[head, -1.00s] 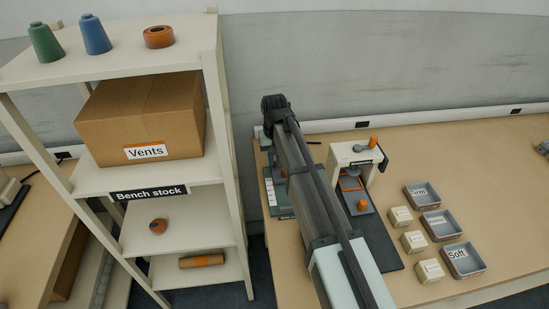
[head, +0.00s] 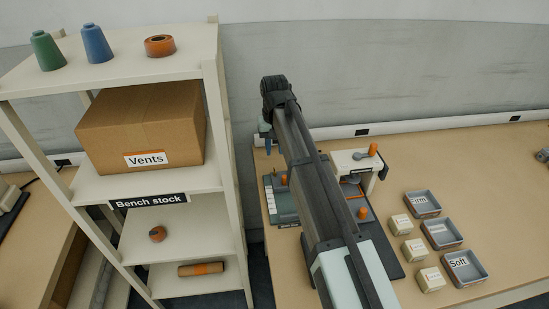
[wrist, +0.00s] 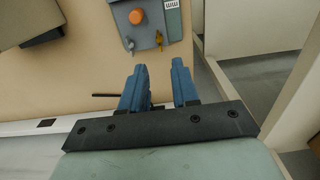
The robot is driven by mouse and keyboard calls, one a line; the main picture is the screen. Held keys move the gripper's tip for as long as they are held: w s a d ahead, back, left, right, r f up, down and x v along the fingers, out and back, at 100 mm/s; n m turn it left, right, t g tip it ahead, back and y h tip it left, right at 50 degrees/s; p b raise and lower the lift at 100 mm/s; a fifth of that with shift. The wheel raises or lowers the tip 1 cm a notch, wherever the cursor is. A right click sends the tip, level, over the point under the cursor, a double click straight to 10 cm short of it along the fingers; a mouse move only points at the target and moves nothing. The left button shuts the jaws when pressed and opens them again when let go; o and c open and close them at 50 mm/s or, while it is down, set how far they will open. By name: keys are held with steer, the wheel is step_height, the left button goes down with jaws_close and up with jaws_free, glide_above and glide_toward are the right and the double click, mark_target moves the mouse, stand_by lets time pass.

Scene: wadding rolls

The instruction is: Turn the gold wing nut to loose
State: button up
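The gold wing nut (wrist: 159,39) shows in the wrist view near the lower edge of a grey-blue device (wrist: 148,20) on the bench. A grey wing nut (wrist: 129,45) sits to its left, and an orange knob (wrist: 137,16) is above them. My gripper (wrist: 160,68) has two blue fingers spread apart with a gap between them. It is open and empty, with its fingertips short of the gold nut in the picture. In the head view my arm hides most of the device (head: 282,207), and the gold nut cannot be made out there.
A white press-like stand (head: 352,160) is right of my arm. Small cream blocks (head: 401,224) and grey trays (head: 441,233) lie further right. The shelf unit (head: 222,120) stands close on the left.

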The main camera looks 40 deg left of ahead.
step_height(320, 180, up, 6)
steer(key=shift+f, duration=0.25)
stand_by(0.5)
